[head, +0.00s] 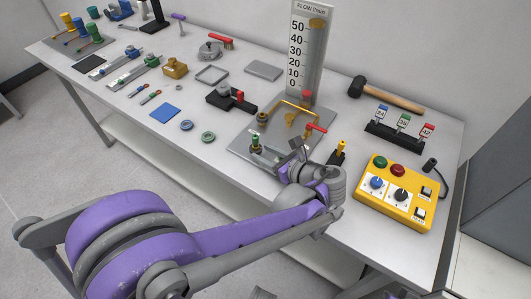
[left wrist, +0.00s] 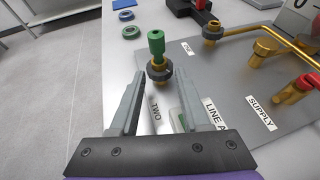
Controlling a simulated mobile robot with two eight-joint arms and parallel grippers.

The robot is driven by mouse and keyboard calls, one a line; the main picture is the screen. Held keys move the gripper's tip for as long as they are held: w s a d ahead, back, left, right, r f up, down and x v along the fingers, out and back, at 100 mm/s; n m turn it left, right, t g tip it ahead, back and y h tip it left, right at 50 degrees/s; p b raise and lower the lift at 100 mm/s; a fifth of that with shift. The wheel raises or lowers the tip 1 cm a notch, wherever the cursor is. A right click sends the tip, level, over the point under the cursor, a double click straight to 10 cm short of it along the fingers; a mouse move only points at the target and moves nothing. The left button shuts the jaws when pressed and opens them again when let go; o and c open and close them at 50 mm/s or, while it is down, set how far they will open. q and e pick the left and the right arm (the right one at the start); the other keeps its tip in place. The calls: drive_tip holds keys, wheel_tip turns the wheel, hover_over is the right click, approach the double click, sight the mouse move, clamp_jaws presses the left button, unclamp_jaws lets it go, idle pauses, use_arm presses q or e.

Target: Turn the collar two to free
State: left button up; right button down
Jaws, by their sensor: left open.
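Collar two (left wrist: 159,72) is a dark ring on an upright brass fitting with a green top (left wrist: 156,42). The label TWO (left wrist: 156,107) is on the grey plate just in front of it. In the head view the green-topped fitting (head: 255,142) stands at the plate's front left. My left gripper (left wrist: 160,80) is open and empty. In the left wrist view its fingertips appear to either side of the collar, with gaps; how far short of it they are is unclear. In the head view the left gripper (head: 291,155) is right of the fitting.
The grey plate (head: 240,132) also carries a second collared fitting (left wrist: 212,32), brass pipe (left wrist: 262,32) and a red-handled valve (left wrist: 300,85). A flow gauge (head: 307,50) stands behind. A yellow control box (head: 394,205) lies right. Green and blue rings (head: 208,137) lie left.

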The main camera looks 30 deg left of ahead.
use_arm(q)
clamp_jaws()
drive_tip(key=shift+d, duration=0.1)
drive_tip(key=shift+w+n+g+y, duration=0.25)
drive_tip(key=shift+n+g+y, duration=0.15)
drive_tip(key=shift+n+g, duration=0.45)
drive_tip(key=shift+c, duration=0.7)
unclamp_jaws()
drive_tip(key=shift+o, duration=1.1)
drive_tip(key=shift+a, duration=0.2)
